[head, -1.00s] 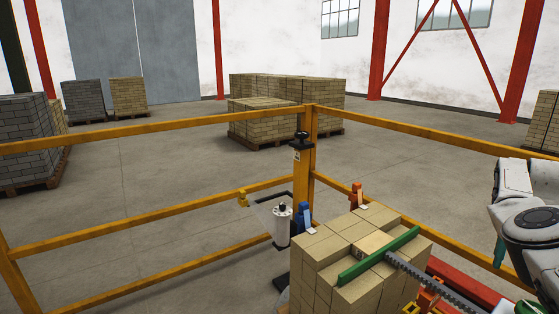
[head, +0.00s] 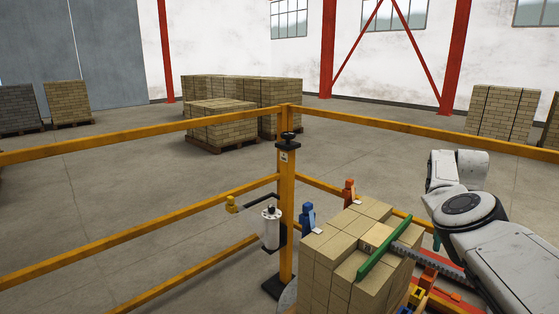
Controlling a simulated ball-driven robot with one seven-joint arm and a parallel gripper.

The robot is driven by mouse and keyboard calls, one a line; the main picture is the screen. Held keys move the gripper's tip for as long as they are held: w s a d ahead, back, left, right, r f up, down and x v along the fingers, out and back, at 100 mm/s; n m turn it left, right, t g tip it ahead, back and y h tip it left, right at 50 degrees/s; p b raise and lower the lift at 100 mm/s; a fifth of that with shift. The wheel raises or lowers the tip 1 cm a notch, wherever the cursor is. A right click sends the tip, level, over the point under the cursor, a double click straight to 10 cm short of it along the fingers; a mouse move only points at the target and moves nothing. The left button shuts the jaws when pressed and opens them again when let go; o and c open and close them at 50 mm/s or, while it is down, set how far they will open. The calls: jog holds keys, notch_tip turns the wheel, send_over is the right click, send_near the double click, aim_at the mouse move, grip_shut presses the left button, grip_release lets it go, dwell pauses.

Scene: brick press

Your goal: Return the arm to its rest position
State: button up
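My arm (head: 475,210) shows at the right of the head view, bent, with white links and a dark round joint cap. Its upper end is a pale link (head: 458,168) above the rail. My gripper itself is not visible in this view. The arm stands to the right of the brick stack and appears apart from it. The stack of tan bricks (head: 335,262) stands at the lower middle, with a green bar (head: 384,250) lying across its top.
Yellow railings (head: 140,142) meet at a post (head: 286,210) left of the stack. Blue (head: 307,217) and orange (head: 349,192) clamp-like parts and a white cylinder (head: 270,228) stand close by. Brick pallets (head: 222,125) lie beyond the rails. The floor between is clear.

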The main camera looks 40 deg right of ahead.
jog(key=s+a+f+n+g+h+p, duration=0.1)
jog(key=s+a+f+n+h, duration=0.15)
jog(key=a+f+n, duration=0.6)
jog(key=s+a+f+n+h, duration=0.1)
jog(key=a+f+n+h, duration=0.3)
jog(key=f+n, duration=0.75)
jog(key=s+a+n+t+y, duration=0.1)
jog(key=s+a+n+t, duration=0.1)
jog(key=a+n, duration=1.2)
jog(key=s+a+n+t+y+p, duration=0.1)
jog(key=s+a+n+t, duration=0.1)
jog(key=a+n, duration=1.2)
jog(key=s+a, duration=0.1)
jog(key=a, duration=0.4)
jog(key=shift+f, duration=0.4)
jog(key=shift+w, duration=0.1)
